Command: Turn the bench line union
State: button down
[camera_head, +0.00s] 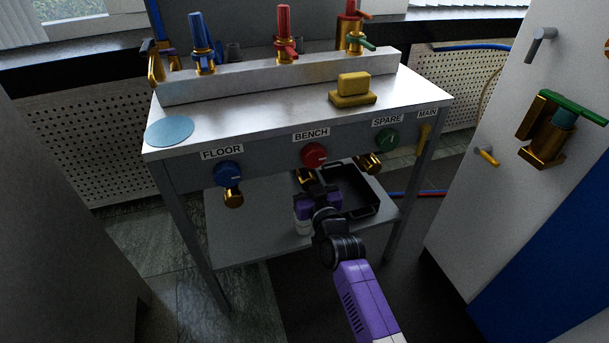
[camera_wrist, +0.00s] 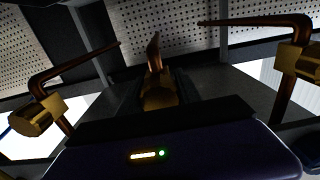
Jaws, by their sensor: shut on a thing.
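The bench line union (camera_head: 304,175) is a brass fitting under the red BENCH knob (camera_head: 315,155) on the front of the bench, partly hidden by my gripper. My gripper (camera_head: 312,187) reaches it from the front and below and is shut on it. In the wrist view the brass union (camera_wrist: 159,92) sits in the middle, in front of the dark gripper body, with a bent copper pipe (camera_wrist: 154,52) rising from it. The fingers are dark there and hard to make out.
The floor line's brass union (camera_head: 233,197) hangs at left and the spare line's (camera_head: 369,163) at right. A black tray (camera_head: 371,208) lies on the lower shelf (camera_head: 236,228). A white cabinet door (camera_head: 470,210) with handles stands at right. A yellow block (camera_head: 353,85) is on top.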

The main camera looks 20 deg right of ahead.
aim_at(309, 185)
jog(key=c, duration=0.8)
grip_release()
jog(key=shift+s+p, duration=1.85)
jog(key=shift+s, duration=2.1)
jog(key=s+r+g, duration=0.2)
jog(key=s+r, duration=0.2)
jog(key=s, duration=2)
jog(key=s+r+g, duration=0.1)
jog(key=s+r, duration=0.2)
jog(key=s, duration=2)
jog(key=r+p, duration=2.8)
jog(key=shift+s+r+p, duration=0.25)
jog(key=shift+s+p, duration=0.1)
jog(key=shift+p, duration=0.05)
